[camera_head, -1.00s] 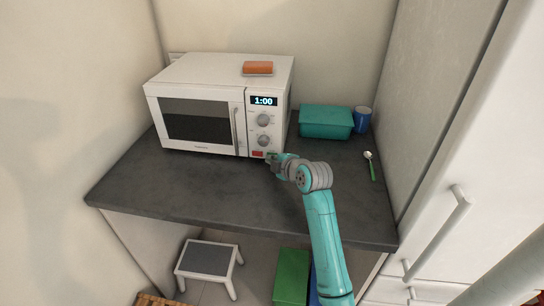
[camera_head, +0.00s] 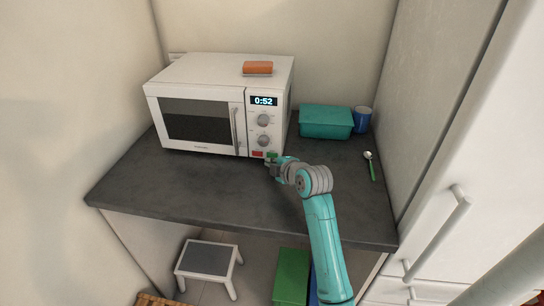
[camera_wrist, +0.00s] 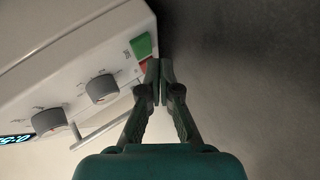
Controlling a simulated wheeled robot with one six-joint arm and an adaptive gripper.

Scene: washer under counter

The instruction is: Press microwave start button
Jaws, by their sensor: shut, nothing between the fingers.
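The white microwave (camera_head: 200,78) stands on the dark counter with its door shut. Its display (camera_head: 263,101) reads 0:52. Below two grey knobs sit a red button (camera_head: 257,154) and a green button (camera_head: 271,154). In the wrist view the green button (camera_wrist: 141,46) is in clear sight, and the red button (camera_wrist: 145,66) is partly hidden by a finger. My gripper (camera_head: 273,168) is shut and empty, just in front of the panel's lower right corner. In the wrist view its fingertips (camera_wrist: 162,64) are together beside the buttons; they look apart from the green one.
An orange sponge-like block (camera_head: 258,68) lies on the microwave. A teal box (camera_head: 326,122), a blue cup (camera_head: 362,120) and a spoon (camera_head: 371,166) are to the right. The counter (camera_head: 180,185) is clear in front. A step stool (camera_head: 208,259) stands below.

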